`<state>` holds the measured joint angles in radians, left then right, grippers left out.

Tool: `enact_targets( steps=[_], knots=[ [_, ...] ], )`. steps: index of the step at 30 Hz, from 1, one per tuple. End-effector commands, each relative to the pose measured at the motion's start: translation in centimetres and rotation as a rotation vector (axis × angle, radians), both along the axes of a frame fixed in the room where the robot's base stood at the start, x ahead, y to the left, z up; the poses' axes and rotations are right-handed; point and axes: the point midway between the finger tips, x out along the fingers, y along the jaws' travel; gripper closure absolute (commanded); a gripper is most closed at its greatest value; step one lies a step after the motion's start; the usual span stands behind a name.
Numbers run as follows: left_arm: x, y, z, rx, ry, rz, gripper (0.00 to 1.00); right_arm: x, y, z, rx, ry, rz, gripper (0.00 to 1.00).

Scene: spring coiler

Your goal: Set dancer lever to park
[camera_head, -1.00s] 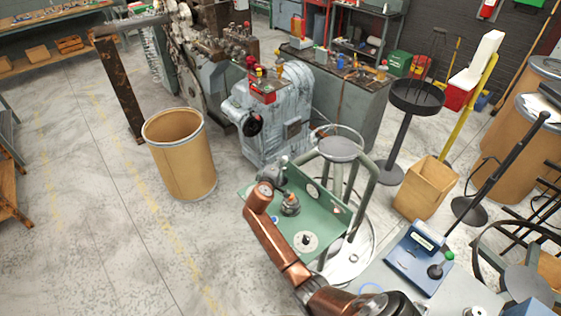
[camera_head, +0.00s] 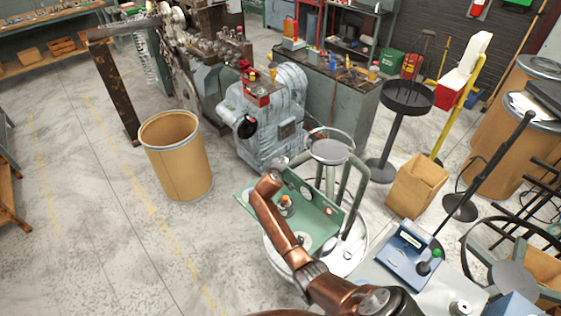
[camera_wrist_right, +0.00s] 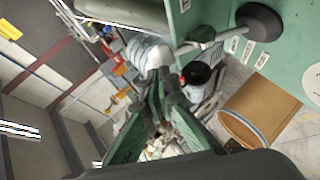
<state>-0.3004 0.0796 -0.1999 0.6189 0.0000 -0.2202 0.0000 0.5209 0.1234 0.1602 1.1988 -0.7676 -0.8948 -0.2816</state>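The green panel (camera_head: 318,228) stands in front of the grey machine in the head view. My copper right arm crosses over it and hides part of it. In the right wrist view the dancer lever (camera_wrist_right: 208,40) runs from a dark round hub (camera_wrist_right: 262,22) on the panel to a rounded light end (camera_wrist_right: 157,54). My right gripper (camera_wrist_right: 165,88) shows two green-dark fingers converging just below that end. Their tips look close together; whether they touch the lever or grip it is unclear. In the head view my wrist hides the fingers. My left gripper is out of view.
A tan drum (camera_head: 176,160) stands left on open floor. The grey machine (camera_head: 265,120) is behind the panel.

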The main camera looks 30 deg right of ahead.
Motion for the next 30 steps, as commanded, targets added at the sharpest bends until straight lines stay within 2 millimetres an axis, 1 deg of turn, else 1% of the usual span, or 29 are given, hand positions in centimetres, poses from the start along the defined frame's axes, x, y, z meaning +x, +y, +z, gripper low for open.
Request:
enact_targets(
  steps=[1,8,11,16,20,24,30],
  knots=[
    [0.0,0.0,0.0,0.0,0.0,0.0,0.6,-0.1,-0.4,0.0,-0.003,0.001,-0.005,1.0],
    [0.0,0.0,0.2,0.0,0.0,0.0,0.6,-0.2,-0.3,0.2,-0.003,0.001,-0.006,1.0],
    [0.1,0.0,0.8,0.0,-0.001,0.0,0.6,-0.1,0.5,0.9,-0.003,0.001,-0.005,1.0],
    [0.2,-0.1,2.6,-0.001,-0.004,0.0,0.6,0.1,3.4,3.0,-0.002,-0.002,0.002,1.0],
    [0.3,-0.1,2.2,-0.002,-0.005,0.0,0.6,-1.7,4.9,3.8,0.001,-0.003,-0.002,1.0],
    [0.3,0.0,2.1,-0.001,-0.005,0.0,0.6,-3.6,6.7,5.1,0.001,-0.003,0.0,1.0],
    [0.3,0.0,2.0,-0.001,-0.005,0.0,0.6,-5.6,8.4,6.7,0.0,-0.002,0.0,1.0]
  ],
)
